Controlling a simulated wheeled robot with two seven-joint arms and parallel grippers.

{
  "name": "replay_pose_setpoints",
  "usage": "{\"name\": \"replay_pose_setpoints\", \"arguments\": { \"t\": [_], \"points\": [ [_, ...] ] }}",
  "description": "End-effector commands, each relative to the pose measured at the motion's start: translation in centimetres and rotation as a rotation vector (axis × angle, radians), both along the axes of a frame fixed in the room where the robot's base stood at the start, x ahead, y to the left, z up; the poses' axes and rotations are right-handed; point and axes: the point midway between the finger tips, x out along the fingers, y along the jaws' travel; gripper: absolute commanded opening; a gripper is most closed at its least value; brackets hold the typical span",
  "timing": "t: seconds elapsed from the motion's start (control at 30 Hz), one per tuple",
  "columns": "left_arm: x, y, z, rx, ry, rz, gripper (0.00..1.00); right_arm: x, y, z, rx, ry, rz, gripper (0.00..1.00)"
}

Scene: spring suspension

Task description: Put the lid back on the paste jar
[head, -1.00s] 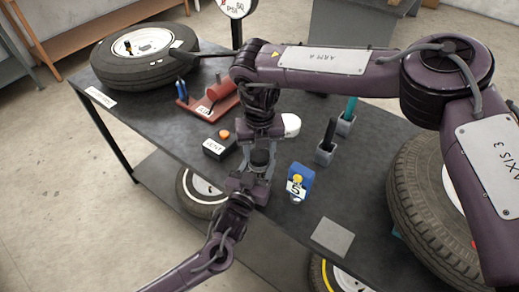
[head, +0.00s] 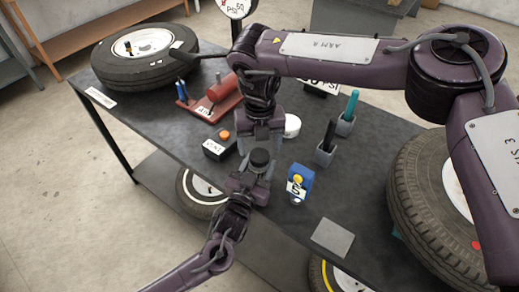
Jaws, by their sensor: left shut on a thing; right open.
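A black round piece (head: 260,158), which looks like the lid, is held in my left gripper (head: 252,172), above the near part of the table. My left gripper is shut on it. My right gripper (head: 261,143) points down just behind and above the black piece, open. A small white round container (head: 292,126), which looks like the paste jar, stands on the table just right of my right gripper. Its left side is partly hidden by that gripper, and I cannot see into its top.
A blue device with a yellow knob (head: 299,184) stands to the right of my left gripper. Grey holders (head: 325,154) with dark and teal tools stand behind it. A black box with an orange button (head: 219,146) is at left. A grey square pad (head: 332,237) lies near the front edge.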

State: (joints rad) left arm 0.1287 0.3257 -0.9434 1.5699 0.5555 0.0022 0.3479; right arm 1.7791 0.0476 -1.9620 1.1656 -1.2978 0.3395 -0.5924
Motion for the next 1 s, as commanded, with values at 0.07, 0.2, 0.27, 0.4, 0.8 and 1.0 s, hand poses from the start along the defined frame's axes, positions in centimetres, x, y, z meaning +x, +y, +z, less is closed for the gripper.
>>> {"name": "replay_pose_setpoints", "arguments": {
  "t": [0.07, 0.2, 0.27, 0.4, 0.8, 1.0],
  "points": [
    [0.0, 0.0, 0.0, 0.001, 0.001, 0.000, 0.00, 0.1, 0.0, 2.0, 0.003, -0.004, 0.000, 0.72],
    [0.0, 0.0, 0.0, 0.001, 0.001, 0.000, 0.00, 0.1, 0.0, 5.0, 0.001, -0.003, 0.000, 0.72],
    [0.0, 0.0, 0.0, 0.001, 0.001, 0.000, 0.00, 0.1, 0.0, 6.1, 0.002, -0.003, 0.000, 0.72],
    [0.0, 0.0, -0.1, 0.001, 0.001, 0.000, 0.00, 0.0, 0.0, 8.1, 0.001, -0.001, 0.002, 0.72],
    [0.0, 0.0, 0.0, 0.001, 0.001, 0.000, 0.00, 0.0, 0.0, 9.2, 0.001, 0.000, 0.001, 0.72],
    [0.0, 0.0, 0.0, 0.000, 0.001, 0.000, 0.73, 0.0, 0.0, 9.2, 0.001, 0.000, 0.001, 0.72]
  ]
}}
